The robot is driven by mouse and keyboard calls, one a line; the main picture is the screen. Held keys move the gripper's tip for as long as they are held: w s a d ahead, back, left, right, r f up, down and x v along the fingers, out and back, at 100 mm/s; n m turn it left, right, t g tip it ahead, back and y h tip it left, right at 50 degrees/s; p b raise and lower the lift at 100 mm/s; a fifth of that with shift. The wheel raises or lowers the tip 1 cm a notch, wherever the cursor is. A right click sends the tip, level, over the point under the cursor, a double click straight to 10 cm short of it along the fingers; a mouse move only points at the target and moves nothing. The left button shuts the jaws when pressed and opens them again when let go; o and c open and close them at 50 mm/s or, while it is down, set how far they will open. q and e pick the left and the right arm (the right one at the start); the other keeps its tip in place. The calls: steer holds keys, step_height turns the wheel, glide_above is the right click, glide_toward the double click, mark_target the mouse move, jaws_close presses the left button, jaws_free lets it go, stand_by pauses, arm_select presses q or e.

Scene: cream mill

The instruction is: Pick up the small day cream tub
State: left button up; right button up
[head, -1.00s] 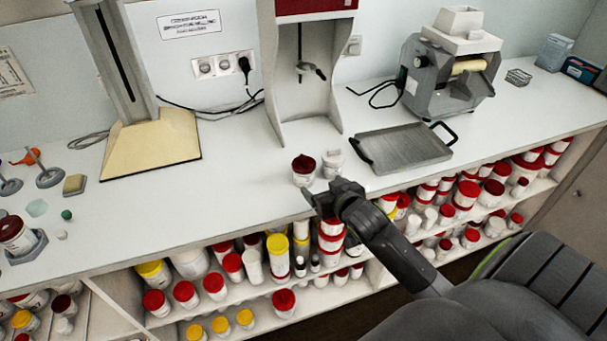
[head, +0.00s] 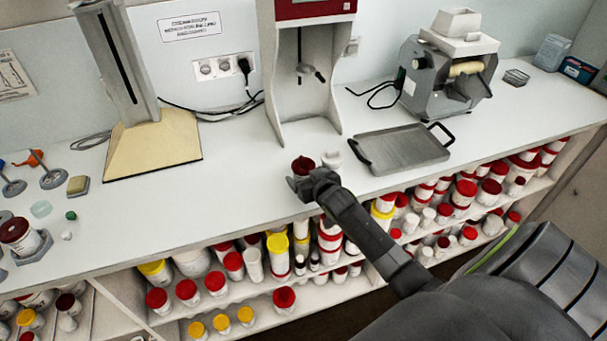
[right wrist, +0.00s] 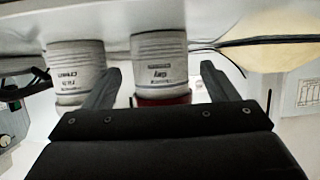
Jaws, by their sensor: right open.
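Two small tubs stand side by side on the white counter, below the dispensing stand. One has a dark red lid (head: 303,165); the other is all white (head: 331,160). In the right wrist view, which is upside down, the red-lidded tub (right wrist: 159,62) and the white tub (right wrist: 76,68) both carry printed labels, too blurred to read surely. My right gripper (head: 302,184) is open at the near side of the red-lidded tub. In the wrist view its fingers (right wrist: 158,85) spread to either side of that tub, one near the gap between the tubs. My left gripper is not in view.
A grey metal tray (head: 402,149) lies right of the tubs, with a roller mill (head: 449,75) behind it. The dispensing stand (head: 305,100) rises behind the tubs. Shelves of lidded tubs are under the counter.

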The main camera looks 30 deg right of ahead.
steer(key=shift+x, duration=1.35)
steer(key=c, duration=0.9)
steer(key=shift+c, duration=1)
steer(key=shift+r, duration=0.1)
